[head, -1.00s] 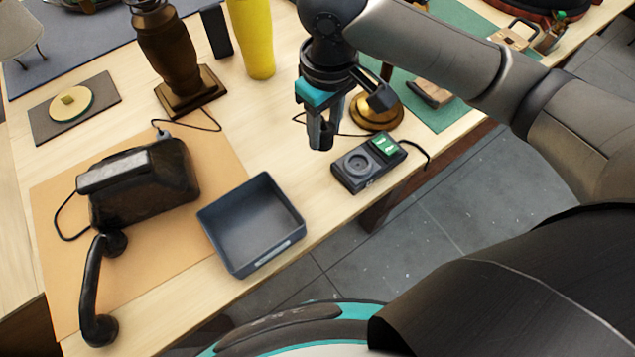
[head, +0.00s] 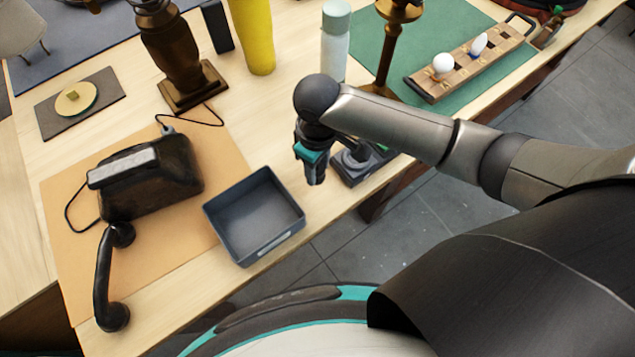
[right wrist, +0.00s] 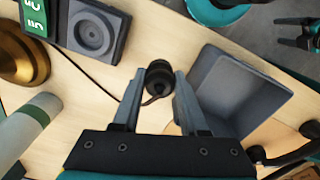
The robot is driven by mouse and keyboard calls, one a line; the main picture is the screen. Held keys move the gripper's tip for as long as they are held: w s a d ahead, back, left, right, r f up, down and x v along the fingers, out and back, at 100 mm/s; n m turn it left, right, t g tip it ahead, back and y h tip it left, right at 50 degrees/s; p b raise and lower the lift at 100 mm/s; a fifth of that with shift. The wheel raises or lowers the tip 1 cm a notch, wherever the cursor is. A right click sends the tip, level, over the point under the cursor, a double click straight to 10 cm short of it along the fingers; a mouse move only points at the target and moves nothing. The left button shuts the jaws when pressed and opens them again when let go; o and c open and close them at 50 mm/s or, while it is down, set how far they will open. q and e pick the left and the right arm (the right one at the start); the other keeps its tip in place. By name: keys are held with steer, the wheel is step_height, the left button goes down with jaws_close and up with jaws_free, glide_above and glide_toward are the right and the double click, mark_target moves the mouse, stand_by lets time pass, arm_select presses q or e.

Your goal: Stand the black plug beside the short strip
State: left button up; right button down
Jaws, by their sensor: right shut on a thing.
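My right gripper (head: 315,180) is shut on the black plug (right wrist: 158,76), a dark round body between the fingertips in the right wrist view, with a thin cord trailing from it. The gripper hangs over the bare wood between the grey tray and a dark grey block. That block (head: 352,168) has a round socket and a green panel; it may be the short strip, and my arm partly covers it in the head view. It also shows upper left in the right wrist view (right wrist: 92,35). My left gripper (right wrist: 290,32) appears open and empty at the wrist view's right edge.
The open grey tray (head: 262,251) stands left of my right gripper. A black telephone (head: 150,185) lies on a tan mat farther left. A pale bottle (head: 335,50) and a brass stand (head: 388,55) stand behind. The table's front edge is close.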

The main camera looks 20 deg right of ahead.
mark_target(317, 168)
steer(key=shift+f+b, duration=0.6)
steer(key=shift+f, duration=2.9)
steer(key=shift+f, duration=0.1)
steer(key=shift+c, duration=2.2)
jaws_free()
step_height(317, 168, up, 12)
steer(key=shift+r+p, duration=0.15)
steer(key=shift+p, duration=1.05)
